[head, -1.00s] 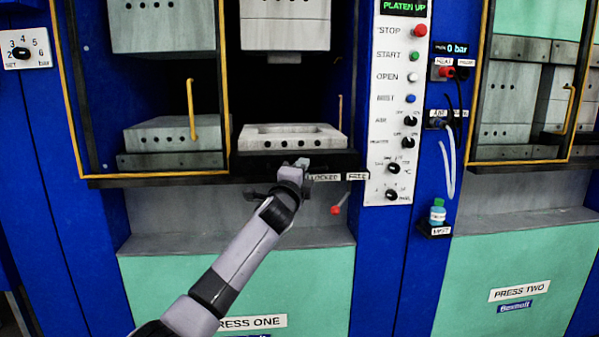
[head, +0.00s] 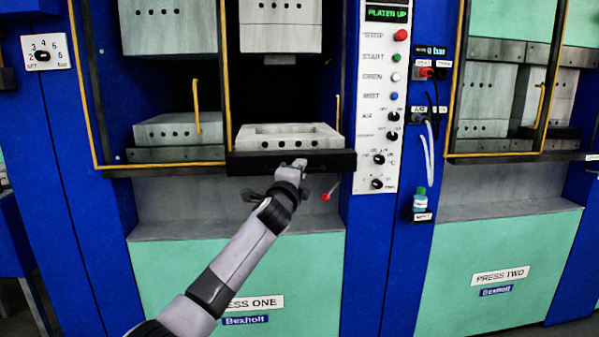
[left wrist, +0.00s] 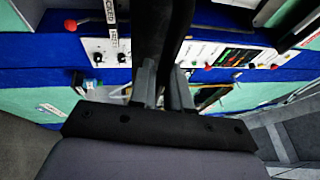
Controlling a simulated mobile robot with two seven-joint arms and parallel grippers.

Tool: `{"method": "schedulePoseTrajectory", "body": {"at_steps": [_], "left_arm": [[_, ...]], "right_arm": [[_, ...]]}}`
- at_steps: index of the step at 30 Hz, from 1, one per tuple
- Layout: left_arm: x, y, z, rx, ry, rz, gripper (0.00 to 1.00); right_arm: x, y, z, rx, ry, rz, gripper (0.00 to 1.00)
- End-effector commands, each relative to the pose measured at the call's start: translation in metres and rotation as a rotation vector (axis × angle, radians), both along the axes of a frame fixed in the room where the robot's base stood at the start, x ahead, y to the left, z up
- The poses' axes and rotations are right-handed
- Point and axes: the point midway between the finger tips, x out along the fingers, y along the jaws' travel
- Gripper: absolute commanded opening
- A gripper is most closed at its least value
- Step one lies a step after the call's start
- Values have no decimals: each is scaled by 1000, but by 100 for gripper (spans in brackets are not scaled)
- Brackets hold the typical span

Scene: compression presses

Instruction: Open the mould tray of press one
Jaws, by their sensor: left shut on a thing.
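The mould tray's black front bar (head: 325,161) sits at the front of press one, standing out from the opening. On it rests a pale mould half (head: 262,143) with a recessed top and a row of holes. My left gripper (head: 293,170) is at the middle of the bar, shut on the tray's front; its jaws hide the exact grip. In the left wrist view the fingers (left wrist: 163,88) close around a dark part. A red-knobbed lever (head: 326,197) hangs below the bar, to the right of my gripper. My right gripper is not in view.
The upper mould half (head: 280,30) is raised well clear above the tray. A yellow-framed guard (head: 196,108) stands to the left. The control panel (head: 378,120) is to the right, with a small bottle (head: 420,199) on a ledge beyond it.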

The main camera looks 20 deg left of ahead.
Motion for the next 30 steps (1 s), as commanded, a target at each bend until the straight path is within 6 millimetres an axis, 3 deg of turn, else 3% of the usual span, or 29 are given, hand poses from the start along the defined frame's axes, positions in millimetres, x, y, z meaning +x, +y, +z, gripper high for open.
{"method": "schedulePoseTrajectory", "body": {"at_steps": [13, 14, 15, 30], "left_arm": [[0, -2, -6, 0, 10, 0, 0], [0, -2, -6, 0, 10, 0, 27], [0, -2, -6, 0, 9, 0, 38], [-8, -1, -4, 1, 3, 2, 38]], "right_arm": [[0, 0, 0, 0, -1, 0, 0], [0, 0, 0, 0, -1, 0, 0], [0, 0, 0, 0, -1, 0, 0], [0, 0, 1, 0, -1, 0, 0]]}}
